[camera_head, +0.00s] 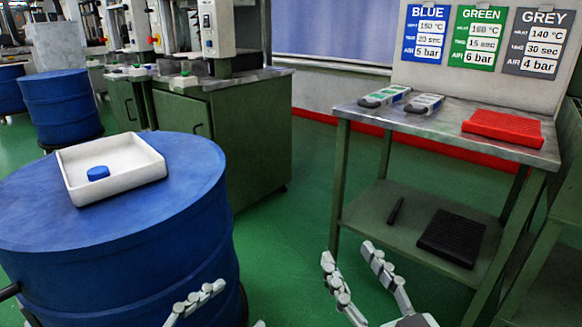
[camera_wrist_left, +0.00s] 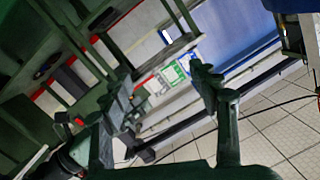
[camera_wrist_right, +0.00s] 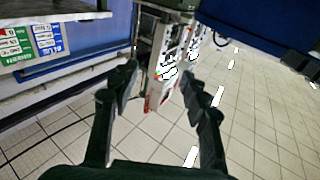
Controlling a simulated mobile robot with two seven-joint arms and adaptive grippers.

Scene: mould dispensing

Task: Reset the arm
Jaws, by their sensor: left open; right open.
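My right gripper (camera_head: 346,265) is at the bottom middle of the head view, its fingers apart with nothing between them. It also shows open and empty in the right wrist view (camera_wrist_right: 165,92). My left gripper shows only in part at the bottom edge of the head view, with one finger (camera_head: 195,300) in front of the blue drum. In the left wrist view the left gripper (camera_wrist_left: 165,85) is open and empty. Both grippers are apart from the table and the drum.
A blue drum (camera_head: 150,225) at left bears a white tray (camera_head: 128,178) with a blue piece (camera_head: 98,173). A metal table (camera_head: 445,130) at right holds a red mat (camera_head: 502,128) and two devices. Its lower shelf (camera_head: 385,222) bears a black mat (camera_head: 452,237). Green floor (camera_head: 290,225) lies between.

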